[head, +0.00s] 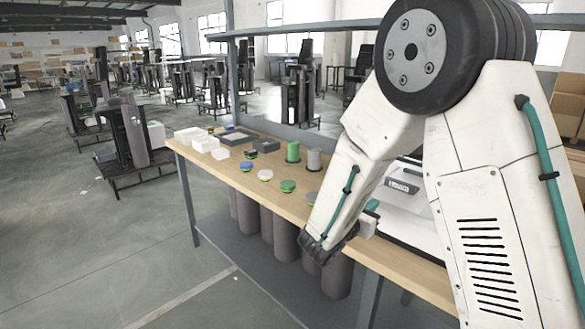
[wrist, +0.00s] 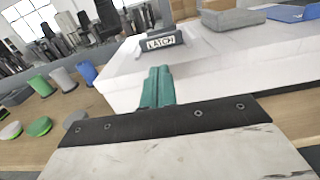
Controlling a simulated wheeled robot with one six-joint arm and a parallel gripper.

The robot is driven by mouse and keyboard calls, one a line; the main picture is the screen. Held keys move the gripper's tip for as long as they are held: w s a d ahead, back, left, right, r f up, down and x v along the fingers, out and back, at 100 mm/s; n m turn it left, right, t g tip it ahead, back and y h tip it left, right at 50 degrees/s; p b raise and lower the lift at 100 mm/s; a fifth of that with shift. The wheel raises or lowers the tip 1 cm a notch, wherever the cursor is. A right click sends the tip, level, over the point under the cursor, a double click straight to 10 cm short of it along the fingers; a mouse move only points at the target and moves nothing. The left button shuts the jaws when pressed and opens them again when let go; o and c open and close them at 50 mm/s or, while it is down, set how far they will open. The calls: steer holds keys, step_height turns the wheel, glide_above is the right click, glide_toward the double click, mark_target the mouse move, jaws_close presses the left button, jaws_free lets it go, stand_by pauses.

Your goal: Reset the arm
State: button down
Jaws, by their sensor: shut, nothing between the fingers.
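My arm with its white links fills the right side of the head view. My gripper (head: 371,206) hangs low over the front edge of the workbench, partly hidden by my own arm. In the wrist view its teal fingers (wrist: 157,86) are together, with nothing held between them. They are in front of a white box (wrist: 215,65) with a dark latch labelled "LATCH" (wrist: 161,42). I cannot tell whether the fingertips touch the box. The box also shows behind my arm in the head view (head: 405,205).
The wooden workbench (head: 222,168) holds a green cylinder (head: 293,151), a grey cylinder (head: 314,158), several small discs, white trays (head: 190,135) and dark boxes. Dark cylinders (head: 285,235) stand on the lower shelf. The floor at left is open, with column stands beyond (head: 125,130).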

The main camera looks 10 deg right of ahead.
steer(key=s+d+m+g+y, duration=0.2)
steer(key=s+m+g, duration=0.5)
steer(key=s, duration=0.4)
steer(key=s+d+m+g+y, duration=0.2)
steer(key=s+m+g, duration=0.5)
steer(key=s, duration=0.4)
steer(key=s+a+r+m+t+y, duration=0.2)
steer(key=s+a+r+m+y, duration=0.2)
steer(key=s+m+y, duration=0.1)
steer(key=s+a+r+m+t+y, duration=0.3)
steer(key=s+a+r+m+y, duration=0.2)
steer(key=s, duration=0.3)
steer(key=shift+s+a+m+y, duration=0.25)
steer(key=shift+a+m+y, duration=0.05)
steer(key=shift+m+y, duration=0.1)
